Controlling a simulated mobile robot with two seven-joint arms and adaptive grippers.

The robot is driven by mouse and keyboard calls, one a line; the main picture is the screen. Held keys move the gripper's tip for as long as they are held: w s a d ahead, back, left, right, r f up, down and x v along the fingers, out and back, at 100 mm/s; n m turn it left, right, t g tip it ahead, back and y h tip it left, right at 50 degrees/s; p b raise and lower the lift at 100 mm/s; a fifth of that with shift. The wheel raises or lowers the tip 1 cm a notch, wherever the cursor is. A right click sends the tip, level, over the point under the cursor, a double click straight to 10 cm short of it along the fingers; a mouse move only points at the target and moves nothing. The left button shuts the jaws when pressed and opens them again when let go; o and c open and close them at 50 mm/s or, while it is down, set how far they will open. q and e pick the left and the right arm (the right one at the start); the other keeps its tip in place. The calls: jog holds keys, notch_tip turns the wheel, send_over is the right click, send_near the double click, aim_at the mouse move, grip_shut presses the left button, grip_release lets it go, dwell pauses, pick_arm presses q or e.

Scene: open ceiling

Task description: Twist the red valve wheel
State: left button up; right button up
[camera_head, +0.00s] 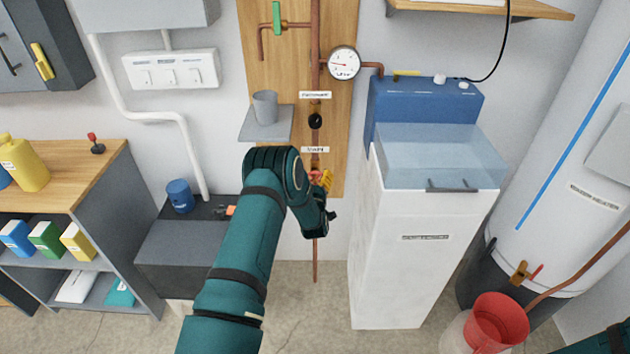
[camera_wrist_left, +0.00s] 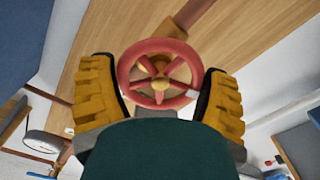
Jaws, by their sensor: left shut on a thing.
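The red valve wheel (camera_wrist_left: 161,84) is a round rim with spokes and a yellowish hub on a copper pipe, seen in the left wrist view. In the head view only a small part of the wheel (camera_head: 313,176) shows under the "MAIN" label, mostly covered by my left arm. My left gripper (camera_head: 322,181) is at the wheel. Its yellow ribbed fingers (camera_wrist_left: 160,78) stand on either side of the rim and are shut on it. My right gripper is out of the head view; only a bit of that arm shows at the bottom right corner.
A pressure gauge (camera_head: 344,63) and a small shelf with a grey cup (camera_head: 265,107) are above the wheel. A white appliance (camera_head: 402,260) with a clear lid stands close on the right. A dark chest (camera_head: 178,247) and shelf unit (camera_head: 118,203) stand on the left.

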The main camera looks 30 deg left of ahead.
pick_arm(q)
jog(key=n, duration=0.4)
jog(key=shift+n, duration=0.4)
jog(key=n, duration=0.3)
jog(key=shift+n, duration=0.3)
jog(key=n, duration=0.4)
jog(key=shift+n, duration=0.3)
jog(key=n, duration=0.3)
jog(key=shift+f+n, duration=0.1)
jog(key=shift+n, duration=0.2)
jog(key=n, duration=1.2)
jog(key=shift+n, duration=1.7)
